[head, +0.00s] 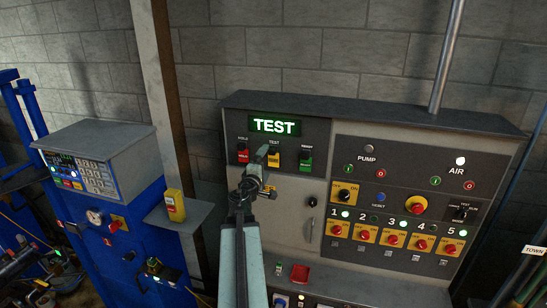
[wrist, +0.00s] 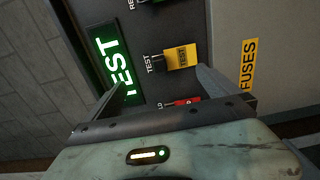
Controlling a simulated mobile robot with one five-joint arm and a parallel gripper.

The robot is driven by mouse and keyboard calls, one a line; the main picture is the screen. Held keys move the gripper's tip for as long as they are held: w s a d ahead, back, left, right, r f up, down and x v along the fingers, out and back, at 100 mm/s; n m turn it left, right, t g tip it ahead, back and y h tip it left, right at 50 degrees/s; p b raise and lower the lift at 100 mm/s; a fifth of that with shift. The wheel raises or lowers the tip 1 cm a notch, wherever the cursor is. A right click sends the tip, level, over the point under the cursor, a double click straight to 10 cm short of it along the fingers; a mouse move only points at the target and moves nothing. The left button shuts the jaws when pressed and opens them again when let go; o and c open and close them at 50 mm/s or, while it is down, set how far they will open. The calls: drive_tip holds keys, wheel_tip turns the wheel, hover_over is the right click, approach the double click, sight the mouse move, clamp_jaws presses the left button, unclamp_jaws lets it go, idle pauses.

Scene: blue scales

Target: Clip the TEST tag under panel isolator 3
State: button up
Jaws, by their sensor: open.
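The yellow TEST tag (head: 276,158) hangs by its black clip in the middle of a row on the panel's upper left, under a lit green TEST display (head: 275,126). The tag also shows in the wrist view (wrist: 182,58), ahead of the jaws. My gripper (head: 262,156) is open and empty in front of the panel beside the tag; its fingers (wrist: 160,88) stand apart and do not hold the tag. Isolator 3 (head: 393,240) is a red knob on a yellow plate at the lower right, its lamp lit green. A small grey fitting (head: 389,254) sits below it.
A red tag (head: 243,153) hangs left of the TEST tag and a green one (head: 305,158) right. Isolators 1 (head: 336,230) and 5 (head: 449,248) flank the row. A blue cabinet (head: 125,235) stands left.

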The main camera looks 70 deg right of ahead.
sight(271, 153)
drive_tip(key=shift+d, duration=0.15)
drive_tip(key=d, duration=0.8)
drive_tip(key=shift+w+d, duration=0.3)
drive_tip(key=shift+f, duration=0.15)
drive_tip(key=shift+f+b, duration=0.55)
drive_tip(key=shift+b, duration=0.2)
drive_tip(key=shift+f, duration=0.1)
idle(0.3)
clamp_jaws()
